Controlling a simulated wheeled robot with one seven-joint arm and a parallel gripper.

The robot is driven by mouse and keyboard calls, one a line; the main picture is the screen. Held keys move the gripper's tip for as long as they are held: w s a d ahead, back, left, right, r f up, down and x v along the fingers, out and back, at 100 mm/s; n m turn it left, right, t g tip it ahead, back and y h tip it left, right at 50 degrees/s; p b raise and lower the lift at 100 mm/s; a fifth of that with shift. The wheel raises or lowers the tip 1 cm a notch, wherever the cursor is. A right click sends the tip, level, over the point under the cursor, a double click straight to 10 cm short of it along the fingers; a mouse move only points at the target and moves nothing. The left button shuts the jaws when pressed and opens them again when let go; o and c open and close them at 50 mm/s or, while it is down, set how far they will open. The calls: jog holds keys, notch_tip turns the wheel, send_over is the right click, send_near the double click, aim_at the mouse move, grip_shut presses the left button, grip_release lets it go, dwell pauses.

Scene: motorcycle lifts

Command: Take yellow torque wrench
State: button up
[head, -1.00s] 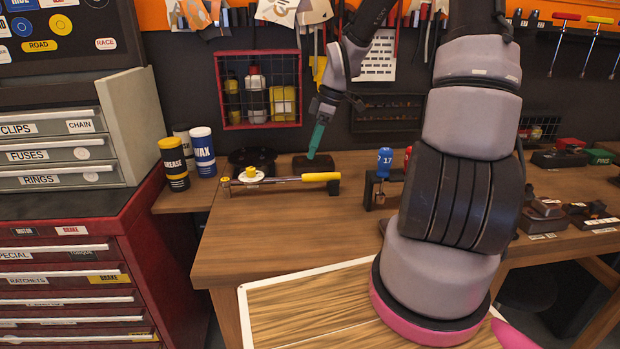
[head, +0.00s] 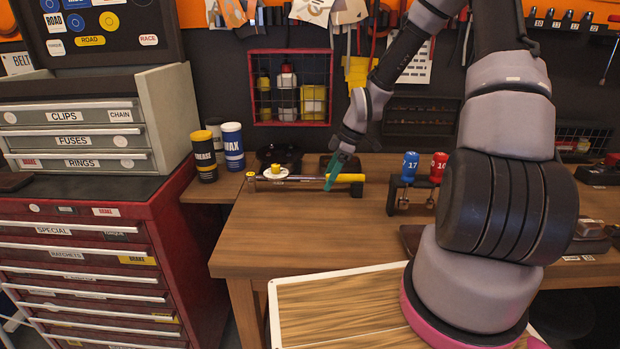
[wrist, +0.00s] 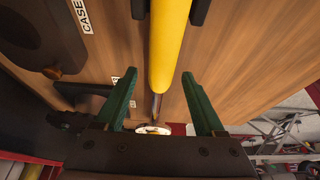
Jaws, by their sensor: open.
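The yellow torque wrench (head: 347,178) lies across black rests near the back of the wooden workbench. Its yellow handle is at the right and its round white-and-yellow head (head: 276,172) at the left. My gripper (head: 338,172) is at the handle end, with its green fingers in front of part of the wrench in the head view. In the wrist view the yellow handle (wrist: 169,45) runs between the lines of my two open green fingers (wrist: 160,92), touching neither one. The metal shaft and the white disc show beyond the handle.
The grease can (head: 204,156) and wax can (head: 233,146) stand left of the wrench. Blue (head: 410,167) and red (head: 439,168) handled tools stand in a holder to the right. A red wire basket (head: 290,88) hangs behind. The bench front (head: 300,235) is clear.

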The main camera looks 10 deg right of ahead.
jog(key=shift+x, duration=0.8)
grip_shut()
jog(key=shift+w+r, duration=0.1)
dwell(0.7)
